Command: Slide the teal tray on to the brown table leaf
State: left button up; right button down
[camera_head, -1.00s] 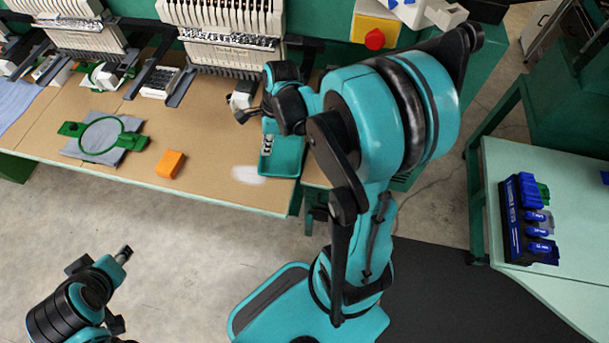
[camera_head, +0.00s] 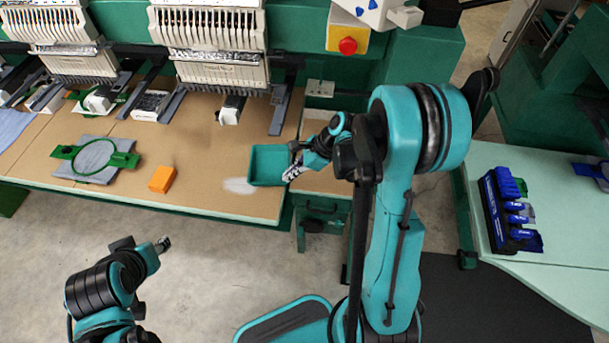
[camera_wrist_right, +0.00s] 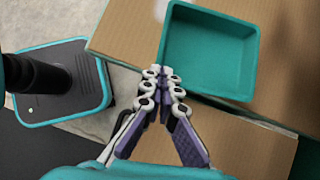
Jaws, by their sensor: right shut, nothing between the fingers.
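The teal tray (camera_head: 268,182) sits empty on the right end of the brown worktable, beside the gap to the brown table leaf (camera_head: 325,183). In the right wrist view the tray (camera_wrist_right: 210,50) is at the top, and the leaf (camera_wrist_right: 245,150) lies below the gap. My right gripper (camera_head: 293,170) is shut and empty at the tray's right side. In the wrist view its fingertips (camera_wrist_right: 165,75) are close to a tray corner; contact is unclear. My left gripper (camera_head: 162,244) is away from the table at lower left; its finger state is unclear.
Embroidery machines (camera_head: 208,40) stand behind the table. A green hoop on grey cloth (camera_head: 95,158) and an orange block (camera_head: 162,179) lie left of the tray. A blue rack (camera_head: 508,210) stands on the pale table at right. The leaf's visible surface is clear.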

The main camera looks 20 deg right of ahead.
aim_at(268, 183)
jog(key=a, duration=0.1)
jog(key=w+a, duration=0.1)
jog(key=a, duration=0.1)
jog(key=w+a, duration=0.1)
jog(key=a, duration=0.1)
jog(key=shift+w+b, duration=0.1)
jog(key=shift+b, duration=0.2)
jog(key=shift+f+b, duration=0.4)
jog(key=shift+f, duration=0.1)
jog(key=shift+f+b, duration=0.3)
jog(key=shift+b, duration=0.05)
